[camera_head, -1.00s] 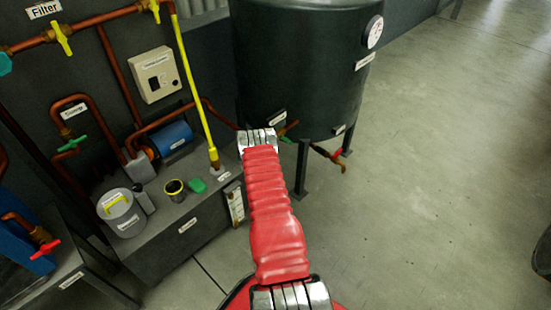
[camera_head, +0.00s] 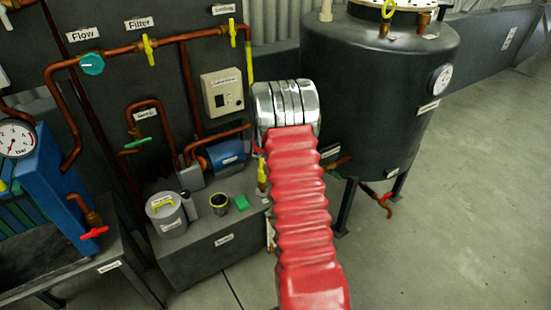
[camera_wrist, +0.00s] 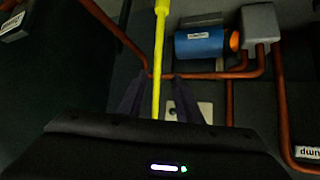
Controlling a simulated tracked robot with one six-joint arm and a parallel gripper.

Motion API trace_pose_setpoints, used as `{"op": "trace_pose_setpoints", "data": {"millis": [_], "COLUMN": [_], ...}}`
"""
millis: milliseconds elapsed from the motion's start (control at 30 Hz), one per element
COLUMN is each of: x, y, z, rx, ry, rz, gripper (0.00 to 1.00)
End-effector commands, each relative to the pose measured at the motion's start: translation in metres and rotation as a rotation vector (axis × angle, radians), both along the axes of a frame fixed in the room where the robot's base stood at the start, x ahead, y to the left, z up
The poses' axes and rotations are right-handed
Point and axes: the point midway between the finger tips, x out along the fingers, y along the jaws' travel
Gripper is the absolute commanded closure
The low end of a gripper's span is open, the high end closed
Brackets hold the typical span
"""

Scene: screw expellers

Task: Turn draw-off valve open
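A small red-handled valve (camera_head: 386,196) sits on a copper outlet low on the dark green tank (camera_head: 375,85), to the right of my arm in the head view. Its label is too small to read, so I cannot confirm it is the draw-off valve. In the wrist view my gripper (camera_wrist: 160,92) shows two dark fingers standing apart. A yellow rod (camera_wrist: 159,55) appears in the gap between them, touching neither visibly; its depth is unclear. In the head view my red-sleeved arm hides the gripper.
Another red handle (camera_head: 93,232) is on the blue press at left. The bench (camera_head: 215,255) holds a grey pot (camera_head: 166,217), a blue motor (camera_head: 222,155) and small items. Copper pipes (camera_head: 187,85) run along the panel. Open floor (camera_head: 470,190) lies to the right.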

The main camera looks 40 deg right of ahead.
Motion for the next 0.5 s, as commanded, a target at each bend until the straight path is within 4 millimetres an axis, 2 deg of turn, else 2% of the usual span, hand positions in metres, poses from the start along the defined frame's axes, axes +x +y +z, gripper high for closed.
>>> {"op": "trace_pose_setpoints", "data": {"millis": [33,100,267,500], "x": [0.002,0.002,-0.004,-0.024], "y": [0.014,0.031,0.072,0.134], "z": [0.018,0.037,0.078,0.134], "rx": [0.004,0.013,0.034,0.06], "ry": [0.001,0.011,0.033,0.07], "rz": [0.02,0.043,0.096,0.173], "gripper": [0.68,0.68,0.68,0.68]}}
